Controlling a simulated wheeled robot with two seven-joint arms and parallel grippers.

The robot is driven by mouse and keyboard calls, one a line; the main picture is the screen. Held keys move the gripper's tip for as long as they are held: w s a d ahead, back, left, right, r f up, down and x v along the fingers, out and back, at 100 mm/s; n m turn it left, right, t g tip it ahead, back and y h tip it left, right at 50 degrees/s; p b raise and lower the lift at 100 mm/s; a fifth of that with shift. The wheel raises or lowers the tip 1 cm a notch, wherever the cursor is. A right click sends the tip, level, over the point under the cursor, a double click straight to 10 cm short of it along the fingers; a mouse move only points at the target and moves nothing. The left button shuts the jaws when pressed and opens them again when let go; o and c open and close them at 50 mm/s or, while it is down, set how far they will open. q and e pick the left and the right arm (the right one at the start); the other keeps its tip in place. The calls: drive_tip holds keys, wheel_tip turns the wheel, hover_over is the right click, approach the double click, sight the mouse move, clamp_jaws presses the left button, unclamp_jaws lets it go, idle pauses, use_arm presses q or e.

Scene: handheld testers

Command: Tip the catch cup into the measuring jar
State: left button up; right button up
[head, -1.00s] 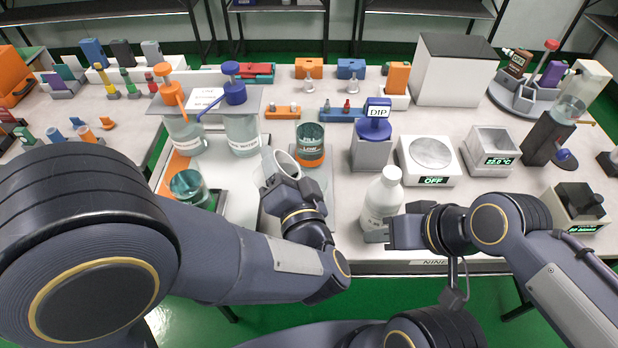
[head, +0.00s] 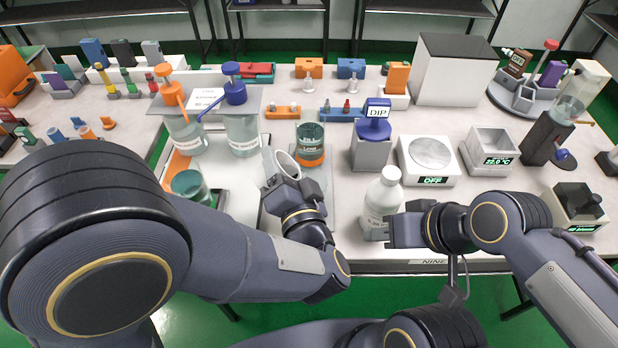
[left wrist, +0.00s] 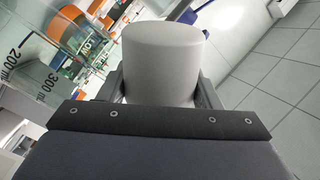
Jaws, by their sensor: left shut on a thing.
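My left gripper (head: 280,184) is shut on a pale grey cup (head: 287,161), held tilted above the front of the bench. The cup's open mouth shows in the head view. In the left wrist view the cup (left wrist: 163,60) sits between the fingers and hides what is behind it. A clear measuring jar (left wrist: 45,85) with 200 and 300 ml marks stands close at the left of that view. In the head view I cannot tell the jar surely; my left arm hides part of this area. My right gripper (head: 388,232) is beside a white bottle; its fingers are not clear.
The white bottle (head: 383,200) stands near the front edge. A glass with an orange band (head: 310,153) is just behind the cup. A tinted beaker (head: 188,184) stands to the left. A blue DIP holder (head: 373,135) and a balance (head: 428,160) are to the right.

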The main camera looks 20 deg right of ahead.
use_arm(q)
drive_tip(key=shift+d+f+m+p, duration=0.2)
drive_tip(key=shift+m+p, duration=0.8)
drive_tip(key=shift+p, duration=0.5)
drive_tip(key=shift+d+f+m+p, duration=0.1)
drive_tip(key=shift+d+m+p, duration=0.05)
drive_tip(key=shift+m+p, duration=1.1)
idle(5.2)
